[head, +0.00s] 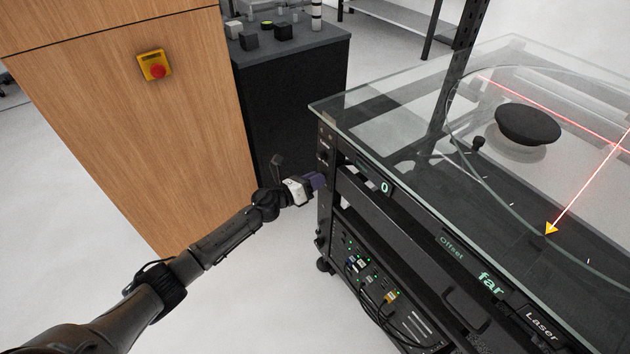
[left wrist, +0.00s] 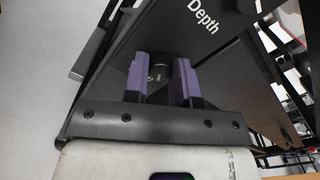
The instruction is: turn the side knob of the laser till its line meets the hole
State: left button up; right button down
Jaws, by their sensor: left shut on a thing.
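My left gripper (head: 317,181) reaches the near left side of the black turntable rig. In the left wrist view its purple fingers (left wrist: 160,82) stand on both sides of a dark round knob (left wrist: 158,72), shut on it. The panel beside the knob reads "Depth". Two red laser lines (head: 585,180) show on the rig and cross near the right edge of the head view. One ends near a yellow arrow marker (head: 550,229). I cannot make out the hole. My right gripper is not in view.
The rig has a glass top (head: 400,120) with a black disc (head: 528,124) on it. Its front shows a "0" display (head: 384,188) and the words "Offset", "far" and "Laser". A wooden cabinet (head: 130,110) with a red button (head: 157,70) stands at the left. Floor between is clear.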

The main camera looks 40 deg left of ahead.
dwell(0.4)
pick_arm(q)
jog(key=o, duration=0.9)
jog(key=shift+o, duration=0.2)
jog(key=shift+s, duration=0.1)
jog(key=p+v, duration=0.4)
jog(key=v, duration=0.9)
jog(key=shift+s, duration=0.35)
jog(key=shift+a, duration=0.1)
